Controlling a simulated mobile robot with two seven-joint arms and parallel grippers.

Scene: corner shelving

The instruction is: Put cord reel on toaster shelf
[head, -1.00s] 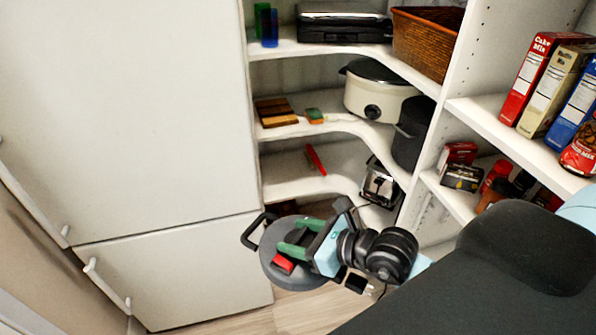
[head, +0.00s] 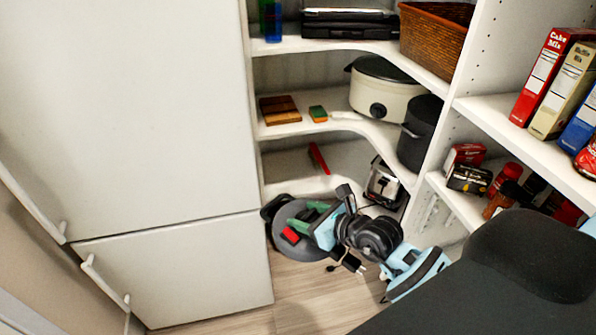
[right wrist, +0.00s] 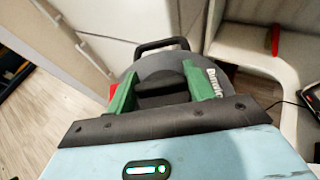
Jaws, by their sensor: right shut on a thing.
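The cord reel (head: 312,252) is a dark grey disc with a black handle and a red part. It hangs in front of the lower shelves, above the floor. It also shows in the right wrist view (right wrist: 160,63), with its handle at the far side. My right gripper (head: 298,223) is shut on the reel, its green fingers on either side of the dark middle part. The silver and black toaster (head: 383,184) stands at the right of the low corner shelf (head: 285,172), right of and behind the reel. My left gripper is not in view.
A red object (head: 318,158) lies on the toaster's shelf; the shelf's left part looks clear. Above are a white slow cooker (head: 383,95) and a black pot (head: 418,130). A white cabinet (head: 160,130) stands close on the left. Food boxes fill the right shelves.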

